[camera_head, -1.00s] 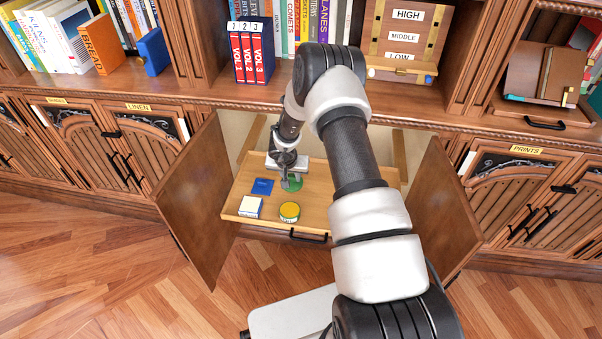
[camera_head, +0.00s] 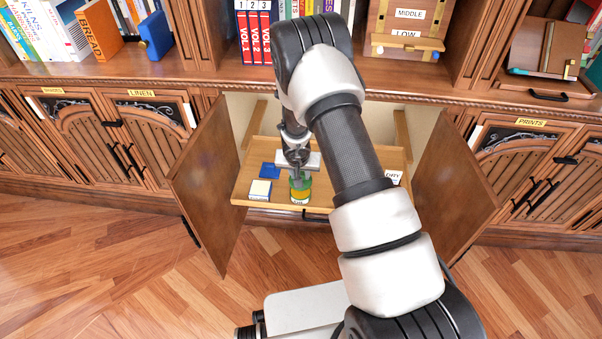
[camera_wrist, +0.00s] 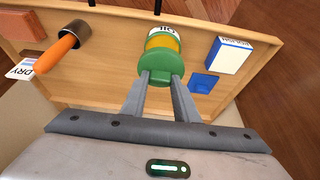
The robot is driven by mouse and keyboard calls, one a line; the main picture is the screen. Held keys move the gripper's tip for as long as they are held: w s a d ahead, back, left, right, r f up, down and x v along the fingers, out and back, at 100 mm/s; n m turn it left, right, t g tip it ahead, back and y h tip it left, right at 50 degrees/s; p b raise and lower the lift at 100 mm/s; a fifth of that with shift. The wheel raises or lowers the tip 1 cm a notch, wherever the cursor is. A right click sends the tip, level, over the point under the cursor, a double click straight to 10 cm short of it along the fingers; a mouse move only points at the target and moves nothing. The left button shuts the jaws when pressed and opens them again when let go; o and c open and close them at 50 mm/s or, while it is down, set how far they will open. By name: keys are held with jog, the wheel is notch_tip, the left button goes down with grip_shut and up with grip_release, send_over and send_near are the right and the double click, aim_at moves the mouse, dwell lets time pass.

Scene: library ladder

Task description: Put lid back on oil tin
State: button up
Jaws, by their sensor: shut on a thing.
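The oil tin (camera_head: 300,197) is a yellow and green can standing on the wooden pull-out shelf. Its OIL label (camera_wrist: 165,31) shows in the wrist view. My gripper (camera_wrist: 161,77) is shut on the green round lid (camera_wrist: 160,66), with the fingertips at its near side. The lid also shows in the camera_head view (camera_head: 298,181), over the tin and covering much of its top. I cannot tell whether the lid touches the tin's rim. The tin's opening is hidden by the lid.
On the shelf (camera_head: 350,200), a white and blue box (camera_head: 260,190) and a blue piece (camera_wrist: 204,82) lie left of the tin in the camera_head view. The wrist view shows an orange-handled tool (camera_wrist: 62,47) and a DRY label (camera_wrist: 21,70). Open cabinet doors (camera_head: 212,185) flank the shelf.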

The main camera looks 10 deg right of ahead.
jog(key=shift+f+b, duration=2.4)
jog(key=shift+f, duration=0.35)
jog(key=shift+p, duration=0.4)
jog(key=shift+f, duration=0.15)
dwell(0.5)
jog(key=o, duration=1.6)
jog(key=shift+r+p, duration=3.5)
jog(key=shift+p, duration=0.65)
